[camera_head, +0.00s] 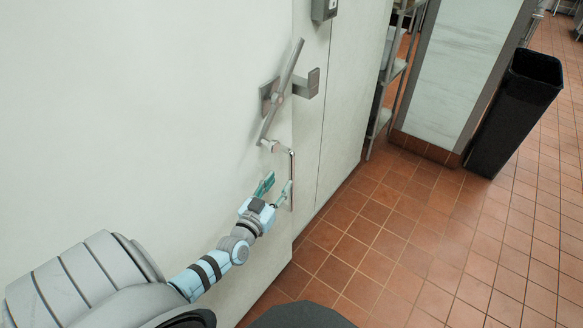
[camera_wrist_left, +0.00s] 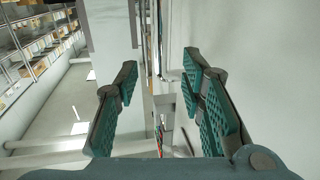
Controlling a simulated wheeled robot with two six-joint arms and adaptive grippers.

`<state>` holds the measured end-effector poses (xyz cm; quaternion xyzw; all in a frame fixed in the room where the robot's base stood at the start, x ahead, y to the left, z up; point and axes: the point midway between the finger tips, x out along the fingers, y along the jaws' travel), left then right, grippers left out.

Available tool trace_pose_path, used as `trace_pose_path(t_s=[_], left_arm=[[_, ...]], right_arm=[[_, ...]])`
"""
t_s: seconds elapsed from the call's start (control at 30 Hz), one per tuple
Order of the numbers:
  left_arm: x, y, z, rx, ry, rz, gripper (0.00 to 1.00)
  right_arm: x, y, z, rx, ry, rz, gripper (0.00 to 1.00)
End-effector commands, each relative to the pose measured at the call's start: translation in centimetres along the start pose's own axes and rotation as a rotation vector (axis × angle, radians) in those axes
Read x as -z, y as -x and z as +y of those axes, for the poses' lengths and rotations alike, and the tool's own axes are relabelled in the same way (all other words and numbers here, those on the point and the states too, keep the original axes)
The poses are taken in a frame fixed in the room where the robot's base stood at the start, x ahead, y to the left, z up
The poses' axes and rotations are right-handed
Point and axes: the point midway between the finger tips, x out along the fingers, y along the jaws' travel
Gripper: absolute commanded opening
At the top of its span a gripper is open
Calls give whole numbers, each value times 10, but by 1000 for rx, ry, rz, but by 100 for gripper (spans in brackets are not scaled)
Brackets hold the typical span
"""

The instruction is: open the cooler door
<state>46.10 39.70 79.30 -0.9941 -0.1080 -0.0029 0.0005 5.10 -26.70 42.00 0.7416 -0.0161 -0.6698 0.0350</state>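The cooler door (camera_head: 170,110) is the large off-white panel on the left of the head view. It looks shut against the pale frame (camera_head: 345,100). A long grey latch lever (camera_head: 284,88) is mounted near its right edge. Below the lever is a thin metal pull handle (camera_head: 291,165), upright along that edge. My left gripper (camera_head: 276,188) is at the lower part of this handle, fingers spread. One fingertip overlaps the bar in the head view; I cannot tell if they touch. In the left wrist view the open teal-padded fingers (camera_wrist_left: 162,95) show with a gap between them. My right gripper is not in view.
A black bin (camera_head: 515,110) stands at the upper right beside a pale wall panel (camera_head: 465,60). A metal shelf (camera_head: 395,70) is behind the frame. The red tiled floor (camera_head: 400,240) right of the door is clear.

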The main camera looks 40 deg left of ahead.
Motion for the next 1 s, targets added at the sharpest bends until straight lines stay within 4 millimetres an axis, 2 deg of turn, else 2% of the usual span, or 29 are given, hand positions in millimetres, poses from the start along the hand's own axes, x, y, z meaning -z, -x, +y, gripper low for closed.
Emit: trace_pose_path(t_s=[0.03,0.1,0.2,0.4,0.7,0.77,0.93,1.0], left_arm=[[-4,-16,0,1,1,5,36],[-6,-36,-1,2,1,3,36],[-7,-62,-1,2,1,0,36],[-6,-90,-1,2,0,-3,36],[-2,-95,-1,1,0,-4,36],[-2,-95,-1,1,0,-4,28],[-3,-95,-1,2,0,-5,1],[-3,-95,-1,2,0,-5,0]], right_arm=[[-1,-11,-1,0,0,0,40],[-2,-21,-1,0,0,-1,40],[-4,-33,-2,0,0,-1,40],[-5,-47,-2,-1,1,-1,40],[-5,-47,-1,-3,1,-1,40],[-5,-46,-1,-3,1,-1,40],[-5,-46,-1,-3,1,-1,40],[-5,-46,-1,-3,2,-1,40]])
